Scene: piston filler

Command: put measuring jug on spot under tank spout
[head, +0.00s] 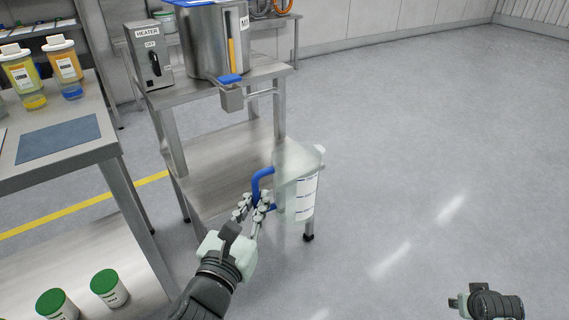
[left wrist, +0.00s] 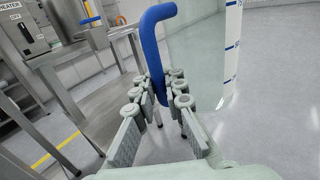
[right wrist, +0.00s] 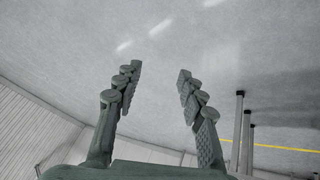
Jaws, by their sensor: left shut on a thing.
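My left gripper (head: 254,204) is shut on the blue handle (head: 258,178) of the measuring jug (head: 303,185). In the left wrist view the fingers (left wrist: 160,95) close around the handle (left wrist: 152,45). The steel tank (head: 207,40) stands on the stand's top, with its spout (head: 231,99) over the front edge. The lower shelf (head: 215,165) is bare; no marked spot shows. My right gripper (right wrist: 158,85) is open and empty.
A heater box (head: 148,55) stands left of the tank. A workbench at left carries a blue mat (head: 58,138) and two bottles (head: 67,68). Green-lidded tubs (head: 108,286) stand on its lower shelf. Stand legs (head: 308,215) rise around the shelf. The floor at right is clear.

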